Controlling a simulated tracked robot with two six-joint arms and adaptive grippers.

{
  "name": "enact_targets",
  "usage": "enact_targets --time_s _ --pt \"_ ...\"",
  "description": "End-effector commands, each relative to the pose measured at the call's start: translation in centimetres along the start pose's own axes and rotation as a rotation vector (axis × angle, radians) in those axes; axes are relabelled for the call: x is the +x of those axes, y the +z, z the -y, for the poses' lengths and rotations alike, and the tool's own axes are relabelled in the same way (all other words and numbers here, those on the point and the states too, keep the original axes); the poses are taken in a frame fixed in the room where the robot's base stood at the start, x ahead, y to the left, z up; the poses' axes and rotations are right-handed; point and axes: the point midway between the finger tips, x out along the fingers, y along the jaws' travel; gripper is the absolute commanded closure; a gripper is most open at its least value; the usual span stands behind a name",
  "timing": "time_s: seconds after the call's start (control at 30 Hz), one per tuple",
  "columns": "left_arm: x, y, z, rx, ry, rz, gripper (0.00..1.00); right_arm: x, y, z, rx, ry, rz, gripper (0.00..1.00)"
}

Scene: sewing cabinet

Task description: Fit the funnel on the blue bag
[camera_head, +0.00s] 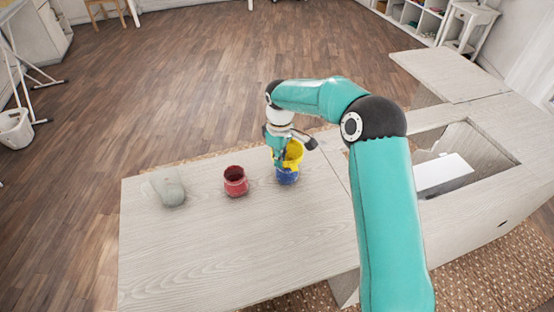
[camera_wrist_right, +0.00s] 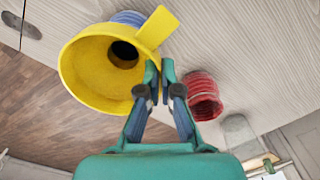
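The yellow funnel (camera_head: 294,154) is above the blue bag (camera_head: 288,178) on the pale wooden cabinet top. In the right wrist view I look into the wide mouth of the funnel (camera_wrist_right: 90,75), with its flat tab pointing up; part of the blue bag (camera_wrist_right: 128,17) shows behind its rim. My right gripper (camera_wrist_right: 160,75) has one fingertip inside the funnel's rim and one outside, closed on the wall. In the head view the right gripper (camera_head: 279,148) is beside the funnel. Whether the spout is in the bag is hidden. My left gripper is not in view.
A red bag (camera_head: 235,182), open at the top, stands left of the blue bag. It also shows in the wrist view (camera_wrist_right: 203,97). A grey-green rounded object (camera_head: 171,189) lies farther left. The front of the cabinet top (camera_head: 230,255) is clear. A recess (camera_head: 482,158) opens at the right.

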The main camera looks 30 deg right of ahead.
Motion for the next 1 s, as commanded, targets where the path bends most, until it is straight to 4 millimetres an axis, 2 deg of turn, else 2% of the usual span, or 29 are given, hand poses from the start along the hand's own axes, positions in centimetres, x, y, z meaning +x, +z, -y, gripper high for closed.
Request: enact_targets --time_s 0.9,1.0 --pt "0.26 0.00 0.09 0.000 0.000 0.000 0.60 0.46 -0.10 0.06 -0.002 0.000 0.000 1.00" --pt "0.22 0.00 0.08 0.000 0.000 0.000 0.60 0.41 -0.11 0.07 -0.002 0.000 0.000 0.83"
